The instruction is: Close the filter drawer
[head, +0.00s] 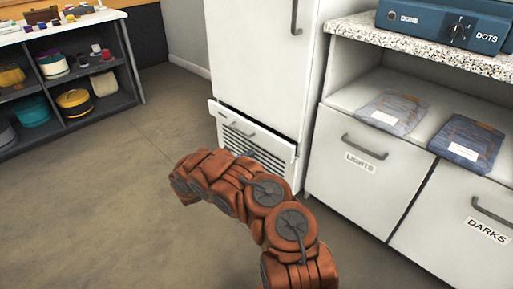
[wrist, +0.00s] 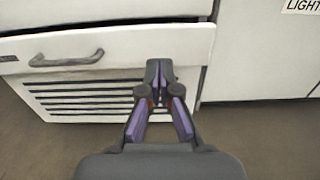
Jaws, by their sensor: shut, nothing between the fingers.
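The filter drawer (head: 232,129) is a low white drawer with a grey handle and a slatted grille, at the foot of a tall white cabinet. It stands partly open, its front out from the cabinet. In the wrist view the drawer front (wrist: 120,60) fills the left and middle, with a dark gap above its top edge and the handle (wrist: 67,60) at left. My gripper (wrist: 159,75) is shut and empty, its fingertips over the right part of the drawer front. I cannot tell whether they touch it. In the head view my arm hides part of the drawer's lower front.
The tall white cabinet (head: 262,60) rises above the drawer. To the right is a counter with bins labelled LIGHTS (head: 350,170) and DARKS (head: 460,225), with folded jeans (head: 467,140) above. A shelf unit (head: 125,60) stands far left. The floor (head: 110,200) at left is clear.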

